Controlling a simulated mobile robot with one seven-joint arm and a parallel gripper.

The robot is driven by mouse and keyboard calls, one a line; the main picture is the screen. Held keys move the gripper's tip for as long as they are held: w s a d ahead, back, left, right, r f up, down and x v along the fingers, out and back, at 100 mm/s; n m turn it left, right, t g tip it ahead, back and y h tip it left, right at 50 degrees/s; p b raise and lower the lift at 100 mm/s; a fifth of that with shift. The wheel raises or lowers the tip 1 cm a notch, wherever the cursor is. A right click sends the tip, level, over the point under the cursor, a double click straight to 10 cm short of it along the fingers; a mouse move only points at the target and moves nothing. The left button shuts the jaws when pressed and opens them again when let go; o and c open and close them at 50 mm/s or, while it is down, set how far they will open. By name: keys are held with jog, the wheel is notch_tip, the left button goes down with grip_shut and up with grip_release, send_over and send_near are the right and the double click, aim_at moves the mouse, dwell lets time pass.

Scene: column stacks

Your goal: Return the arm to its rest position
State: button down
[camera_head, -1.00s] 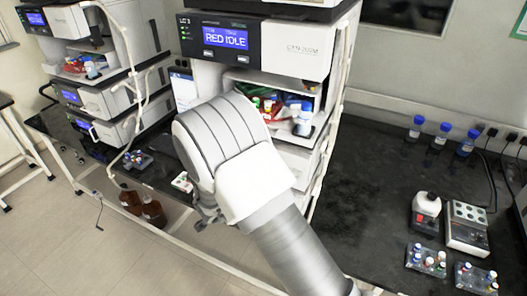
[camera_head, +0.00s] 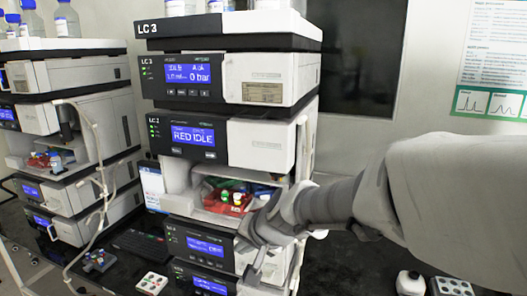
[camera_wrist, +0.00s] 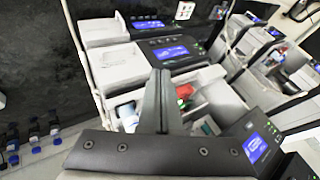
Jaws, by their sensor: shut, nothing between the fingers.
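My arm (camera_head: 330,203) reaches in from the right edge of the head view, across the front of the middle instrument stack. My gripper (camera_head: 257,262) is at its left end, low in front of that stack and partly hard to make out against it. In the wrist view my gripper (camera_wrist: 160,95) shows its two fingers pressed together, with nothing held. I cannot tell whether my gripper touches the stack.
The middle LC 3 stack (camera_head: 232,90) has an open bay with a red tray (camera_head: 226,204) and small vials. Another stack (camera_head: 70,115) stands at the left. A small vial rack (camera_head: 152,283) sits on the dark bench. A white-topped device (camera_head: 410,283) is at the lower right.

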jog(key=s+d+r+n+h, duration=0.1)
jog(key=s+d+h, duration=0.1)
jog(key=s+d, duration=0.7)
jog(key=s+d+r+n+g+h, duration=0.1)
jog(key=s+d+r+n+h, duration=0.1)
jog(key=s+d, duration=0.7)
jog(key=shift+s+d+n+h+b, duration=0.2)
jog(key=shift+s+n+h+b, duration=0.15)
jog(key=shift+s, duration=0.4)
